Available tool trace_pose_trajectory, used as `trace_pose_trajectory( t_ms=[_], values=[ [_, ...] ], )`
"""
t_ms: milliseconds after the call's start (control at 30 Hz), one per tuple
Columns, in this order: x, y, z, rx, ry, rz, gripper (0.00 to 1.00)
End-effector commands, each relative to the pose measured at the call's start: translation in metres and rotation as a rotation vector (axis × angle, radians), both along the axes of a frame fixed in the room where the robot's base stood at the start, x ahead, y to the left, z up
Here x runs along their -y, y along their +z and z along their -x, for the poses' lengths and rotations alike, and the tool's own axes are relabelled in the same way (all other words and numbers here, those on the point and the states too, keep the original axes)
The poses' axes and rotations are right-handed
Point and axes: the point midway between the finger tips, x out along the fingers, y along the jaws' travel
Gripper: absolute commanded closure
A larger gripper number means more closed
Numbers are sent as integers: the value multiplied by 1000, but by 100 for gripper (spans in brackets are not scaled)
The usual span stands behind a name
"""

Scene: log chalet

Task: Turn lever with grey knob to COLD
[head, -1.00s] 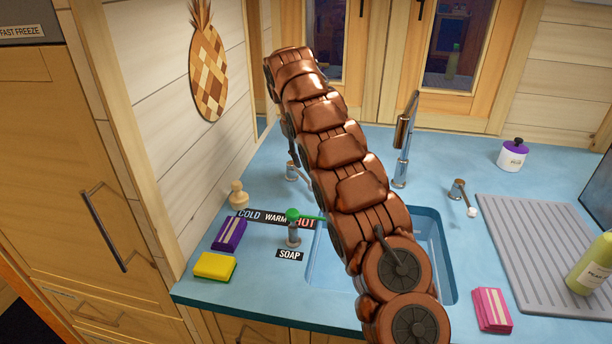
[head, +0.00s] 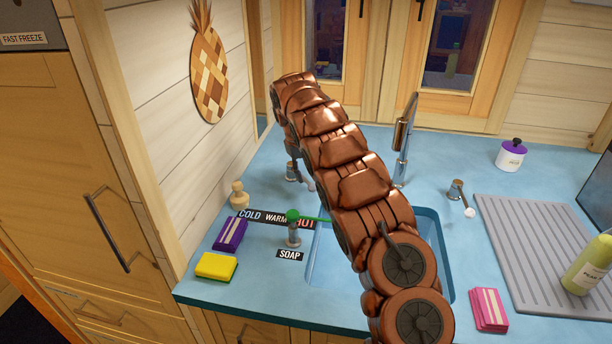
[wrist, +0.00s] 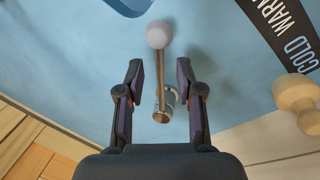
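The lever (wrist: 161,75) has a pale grey round knob (wrist: 159,35) and a metal base (wrist: 163,112) on the blue counter. In the wrist view it lies between my gripper's fingers, with the knob out past the fingertips. My gripper (wrist: 160,82) is open, one finger on each side of the lever; I cannot tell whether either touches it. The label strip with COLD and WARM (wrist: 282,28) is at the upper right there.
A green-topped soap lever (head: 293,226) stands by the strip. A wooden peg-shaped piece (head: 238,195), purple sponge (head: 230,235) and yellow sponge (head: 216,267) are at left. Another knobbed lever (head: 457,190) is further right.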

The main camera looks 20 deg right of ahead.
Motion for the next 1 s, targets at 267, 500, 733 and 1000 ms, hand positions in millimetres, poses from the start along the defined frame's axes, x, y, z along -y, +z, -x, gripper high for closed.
trace_pose_trajectory(
  t_ms=[267, 500, 733, 1000],
  values=[
    [5, -19, 0, -2, -1, -1, 64],
    [5, -22, 0, 0, -1, -1, 64],
    [5, -22, 0, 0, 0, -1, 78],
    [5, -22, 0, -1, 0, -1, 100]
  ],
)
